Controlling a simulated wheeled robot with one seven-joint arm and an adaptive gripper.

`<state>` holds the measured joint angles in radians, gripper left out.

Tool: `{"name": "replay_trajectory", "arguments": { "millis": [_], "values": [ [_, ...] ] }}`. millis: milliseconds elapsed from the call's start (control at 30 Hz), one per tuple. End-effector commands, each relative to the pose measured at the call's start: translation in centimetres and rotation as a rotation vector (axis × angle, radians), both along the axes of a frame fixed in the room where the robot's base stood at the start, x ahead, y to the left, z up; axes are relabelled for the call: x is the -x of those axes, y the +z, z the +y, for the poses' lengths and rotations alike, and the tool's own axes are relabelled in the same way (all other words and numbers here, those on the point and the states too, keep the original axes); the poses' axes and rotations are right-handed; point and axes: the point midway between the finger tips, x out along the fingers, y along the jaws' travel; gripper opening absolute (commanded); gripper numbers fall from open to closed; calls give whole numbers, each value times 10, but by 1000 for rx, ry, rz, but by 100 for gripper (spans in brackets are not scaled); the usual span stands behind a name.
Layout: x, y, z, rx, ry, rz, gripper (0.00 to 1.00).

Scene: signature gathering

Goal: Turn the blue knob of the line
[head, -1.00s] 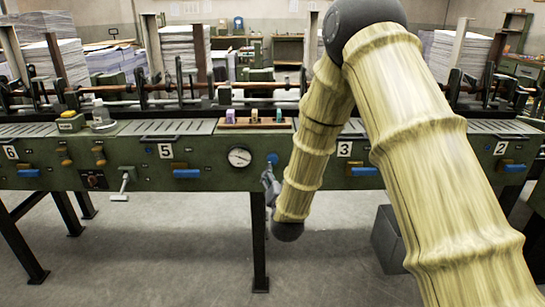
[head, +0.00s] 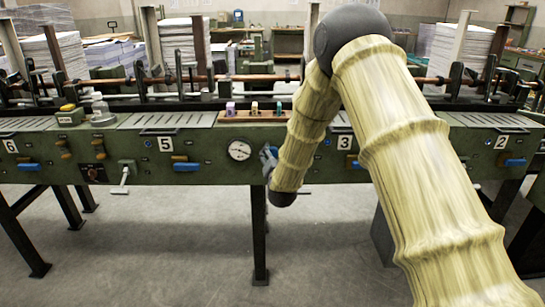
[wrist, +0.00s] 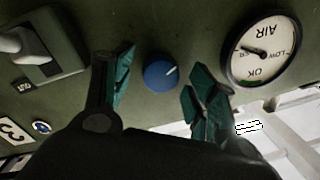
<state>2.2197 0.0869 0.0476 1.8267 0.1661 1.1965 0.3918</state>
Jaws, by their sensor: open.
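The blue knob (wrist: 161,75) is round with a pale pointer line and sits on the green panel of the line (head: 218,170). In the wrist view it lies between the two teal fingertips of my gripper (wrist: 160,82), which are spread apart. A gap shows on both sides of the knob, and I see no contact.
A round air gauge (wrist: 262,50) is close beside the right finger in the wrist view. A grey lever switch (wrist: 42,48) is at the upper left. A wooden rack with small coloured blocks (head: 252,115) stands on the ledge above. The floor in front is clear.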

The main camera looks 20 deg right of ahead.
Motion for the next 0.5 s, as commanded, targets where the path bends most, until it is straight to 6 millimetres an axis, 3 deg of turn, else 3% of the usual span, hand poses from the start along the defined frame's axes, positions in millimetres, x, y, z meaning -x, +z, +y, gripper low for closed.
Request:
{"name": "replay_trajectory", "arguments": {
  "millis": [200, 433, 500],
  "values": [
    [0, 0, 0, 0, 0, 0, 56],
    [0, 0, 0, 0, 0, 0, 14],
    [0, 0, 0, 0, 0, 0, 11]
  ]
}}
